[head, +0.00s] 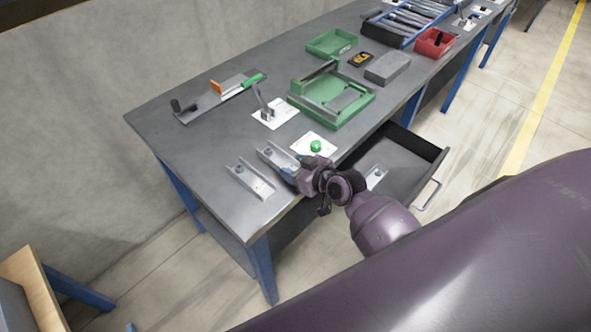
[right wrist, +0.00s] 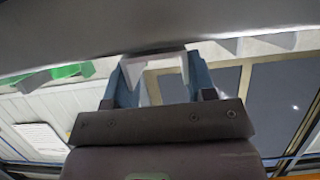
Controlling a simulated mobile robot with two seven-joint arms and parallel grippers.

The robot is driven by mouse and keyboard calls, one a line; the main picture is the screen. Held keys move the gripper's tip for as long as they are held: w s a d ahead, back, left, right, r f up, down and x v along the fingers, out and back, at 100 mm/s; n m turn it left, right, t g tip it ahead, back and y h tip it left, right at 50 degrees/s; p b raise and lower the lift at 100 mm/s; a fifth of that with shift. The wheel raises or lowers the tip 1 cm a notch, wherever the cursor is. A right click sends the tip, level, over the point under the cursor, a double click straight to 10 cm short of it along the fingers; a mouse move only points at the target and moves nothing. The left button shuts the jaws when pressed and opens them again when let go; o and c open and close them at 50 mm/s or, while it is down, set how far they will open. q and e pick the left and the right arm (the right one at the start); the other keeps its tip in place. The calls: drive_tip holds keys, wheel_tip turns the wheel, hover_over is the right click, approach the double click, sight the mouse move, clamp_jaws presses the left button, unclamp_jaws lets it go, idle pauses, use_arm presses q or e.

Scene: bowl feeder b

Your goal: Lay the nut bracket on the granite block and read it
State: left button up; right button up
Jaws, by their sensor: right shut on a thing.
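My right gripper (head: 292,172) is shut on the near end of a silvery channel bracket (head: 272,154) at the bench's front edge. In the right wrist view the two blue fingers (right wrist: 157,82) close around a pale piece (right wrist: 152,62). A small dark part shows on the bracket; I cannot tell whether it is a nut, or whether the bracket is lifted. A similar bracket (head: 250,181) lies just to its left on the bench. The grey granite block (head: 387,68) lies farther back, with nothing on it. My left gripper is out of view.
An open drawer (head: 405,150) holds another bracket (head: 376,176). A white card with a green knob (head: 316,147), a green fixture (head: 335,97), a clamp on a plate (head: 266,108), a green tray (head: 331,43), a yellow-black meter (head: 361,59) and a red bin (head: 435,42) stand around.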

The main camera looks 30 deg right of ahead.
drive_tip(key=shift+f, duration=0.35)
drive_tip(key=shift+f, duration=0.15)
drive_tip(key=o, duration=0.9)
drive_tip(key=shift+o, duration=0.2)
